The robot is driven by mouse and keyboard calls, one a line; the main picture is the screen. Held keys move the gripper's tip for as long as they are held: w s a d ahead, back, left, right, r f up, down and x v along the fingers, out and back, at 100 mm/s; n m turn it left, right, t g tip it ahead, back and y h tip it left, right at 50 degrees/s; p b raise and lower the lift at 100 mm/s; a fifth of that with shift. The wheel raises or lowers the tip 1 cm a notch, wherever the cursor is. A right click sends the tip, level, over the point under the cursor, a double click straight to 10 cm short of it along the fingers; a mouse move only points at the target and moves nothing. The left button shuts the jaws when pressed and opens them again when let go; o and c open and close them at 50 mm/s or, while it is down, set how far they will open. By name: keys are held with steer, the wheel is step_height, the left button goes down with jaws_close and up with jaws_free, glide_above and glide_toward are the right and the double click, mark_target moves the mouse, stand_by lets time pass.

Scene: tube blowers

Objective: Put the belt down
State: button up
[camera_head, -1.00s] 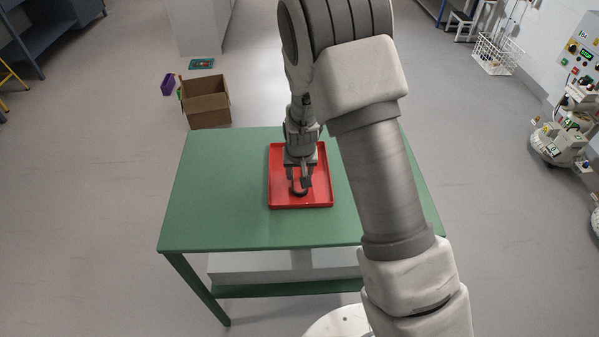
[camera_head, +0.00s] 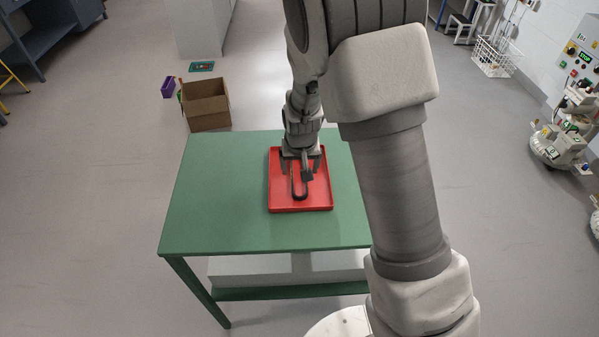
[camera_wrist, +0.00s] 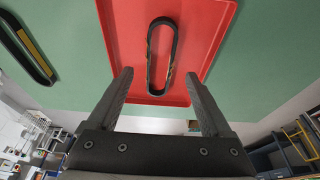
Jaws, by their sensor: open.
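A black loop-shaped belt (camera_head: 299,187) lies in the red tray (camera_head: 273,190) on the green table. It also shows in the wrist view as a long narrow loop (camera_wrist: 174,50) inside the tray (camera_wrist: 212,35). My gripper (camera_head: 301,163) is over the tray. In the wrist view my gripper (camera_wrist: 158,76) has its fingers spread wide and empty, one on each side of the belt's near end, apart from it. A second black belt with a yellow strip (camera_wrist: 27,48) lies on the green table, outside the tray; my arm seems to hide it in the head view.
The green table (camera_head: 215,205) is clear to the left of the tray. An open cardboard box (camera_head: 207,105) and a purple bin (camera_head: 168,87) stand on the floor beyond it. Machines (camera_head: 560,145) and a white wire basket (camera_head: 497,55) are at the right.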

steer(key=s+d+r, duration=0.2)
steer(key=s+r, duration=0.2)
steer(key=r, duration=0.3)
steer(key=s+d+r+y, duration=0.1)
steer(key=s+d+r, duration=0.1)
steer(key=s+r, duration=0.35)
steer(key=s+d+r, duration=0.2)
steer(key=r, duration=0.6)
steer(key=s+d+r+t, duration=0.1)
steer(key=s+d+r, duration=0.1)
steer(key=s, duration=0.5)
steer(key=s+d+r+t+h, duration=0.1)
steer(key=s+d+r, duration=0.2)
steer(key=s, duration=0.3)
steer(key=shift+s+r+p, duration=0.3)
steer(key=shift+s+r, duration=0.05)
steer(key=shift+r, duration=0.25)
steer(key=shift+r, duration=0.2)
